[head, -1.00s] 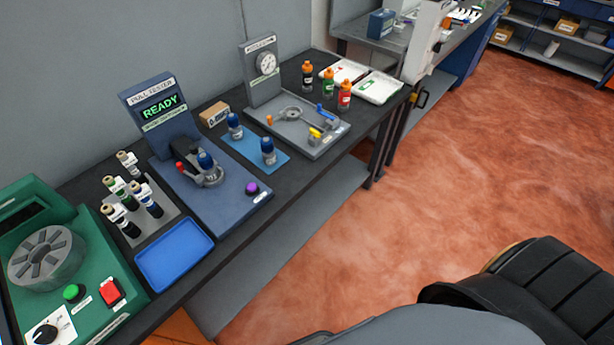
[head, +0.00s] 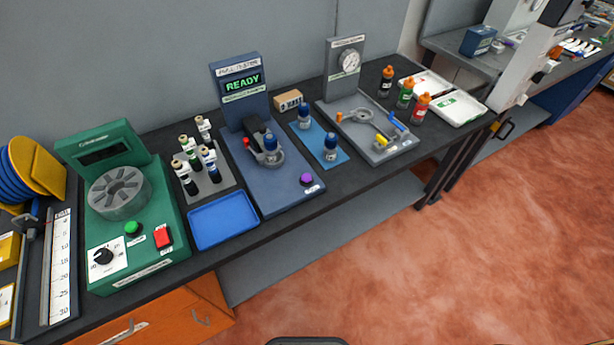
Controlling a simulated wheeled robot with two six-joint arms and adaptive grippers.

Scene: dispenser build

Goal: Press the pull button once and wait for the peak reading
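The blue pull tester (head: 285,185) stands on the dark bench in the middle of the head view. Its screen (head: 242,84) reads READY in green letters. The purple pull button (head: 306,179) is at the front right of the tester's base. A blue-topped piece (head: 270,150) sits in the tester's grey ring holder, with a dark clamp part beside it. A small red part (head: 246,142) shows at the holder's left. Neither of my grippers is in view.
An empty blue tray (head: 222,220) and a rack of several vials (head: 208,178) stand left of the tester, then a green centrifuge-like machine (head: 165,235). Right are a blue mat (head: 322,135) with two blue-topped pieces and a grey gauge fixture (head: 375,150).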

